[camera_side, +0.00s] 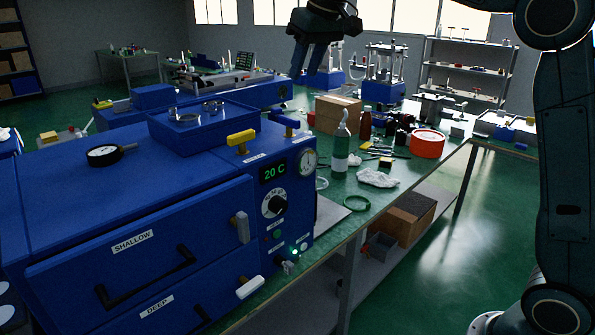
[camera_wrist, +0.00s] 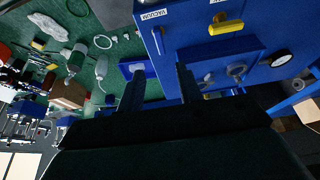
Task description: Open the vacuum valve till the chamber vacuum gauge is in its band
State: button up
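A blue lever handle (camera_side: 284,120) stands on the blue machine's top right corner. In the wrist view, a label reading VACUUM (camera_wrist: 153,14) lies on the machine beside the blue handle (camera_wrist: 157,40). A round white dial gauge (camera_side: 308,162) is on the front panel; its needle and band are too small to read. A second gauge (camera_side: 103,154) lies on the top, also in the wrist view (camera_wrist: 281,57); I cannot tell which is the chamber vacuum gauge. My gripper (camera_side: 309,72) is empty, above and behind the handle. Its fingers (camera_wrist: 160,70) are apart.
A yellow lever handle (camera_side: 241,138) stands left of the blue one.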

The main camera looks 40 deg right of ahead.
aim_at(289, 117)
jog(key=x, duration=1.1)
jog(key=shift+w+f, duration=0.1)
jog(key=shift+f, duration=0.25)
jog(key=shift+c, duration=0.2)
grip_shut()
